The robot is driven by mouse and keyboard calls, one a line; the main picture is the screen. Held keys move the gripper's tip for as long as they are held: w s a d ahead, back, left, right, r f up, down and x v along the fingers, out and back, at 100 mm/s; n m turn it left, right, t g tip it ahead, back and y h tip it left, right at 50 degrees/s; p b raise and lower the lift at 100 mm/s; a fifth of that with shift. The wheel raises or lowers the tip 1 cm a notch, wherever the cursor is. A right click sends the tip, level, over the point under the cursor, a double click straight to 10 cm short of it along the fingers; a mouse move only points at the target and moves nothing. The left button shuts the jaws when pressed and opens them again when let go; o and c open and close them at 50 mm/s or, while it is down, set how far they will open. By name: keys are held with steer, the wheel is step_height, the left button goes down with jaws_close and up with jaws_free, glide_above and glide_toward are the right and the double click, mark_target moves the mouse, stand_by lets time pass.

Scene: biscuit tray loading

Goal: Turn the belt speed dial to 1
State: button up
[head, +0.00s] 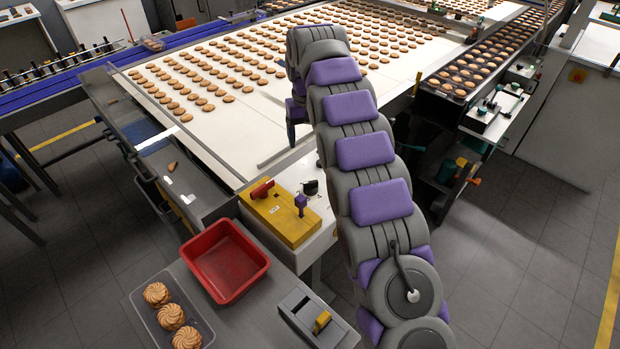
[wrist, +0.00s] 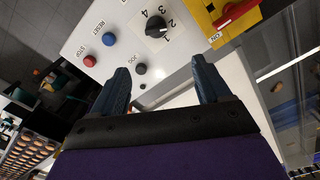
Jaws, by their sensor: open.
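The black belt speed dial (wrist: 156,25) sits on a white control panel with the numbers 1 to 4 around it. I cannot tell for sure which number its pointer faces. In the head view the dial (head: 310,187) shows small on the panel beside the yellow box. My gripper (wrist: 160,66) is open and empty, its two dark fingers spread apart below the dial in the wrist view, not touching it. In the head view my gripper is mostly hidden behind my arm, with a finger (head: 291,134) hanging above the belt edge.
A blue RESET button (wrist: 109,39), red STOP button (wrist: 90,61) and black JOG button (wrist: 140,69) are near the dial. A yellow box (head: 285,222) with a red switch (head: 262,188) adjoins it. A red tray (head: 224,262) stands in front.

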step_height(320, 180, down, 2)
steer(key=b, duration=0.2)
glide_toward(310, 181)
steer(key=shift+s+d+f, duration=0.1)
steer(key=shift+d+f, duration=0.3)
steer(key=shift+d, duration=0.35)
steer(key=f, duration=0.2)
steer(key=a+f+b, duration=0.1)
steer(key=f, duration=0.1)
steer(key=a+f, duration=0.1)
steer(key=f, duration=0.2)
steer(key=shift+a, duration=0.25)
steer(key=shift+d+f, duration=0.15)
steer(key=shift+f, duration=0.2)
steer(key=shift+d+f, duration=0.15)
steer(key=shift+d, duration=0.75)
steer(key=shift+a+f, duration=0.1)
steer(key=shift+a, duration=0.65)
steer(key=c, duration=0.5)
steer(key=shift+d, duration=0.35)
steer(key=c, duration=0.4)
steer(key=shift+c, duration=0.7)
steer(key=shift+a, duration=0.1)
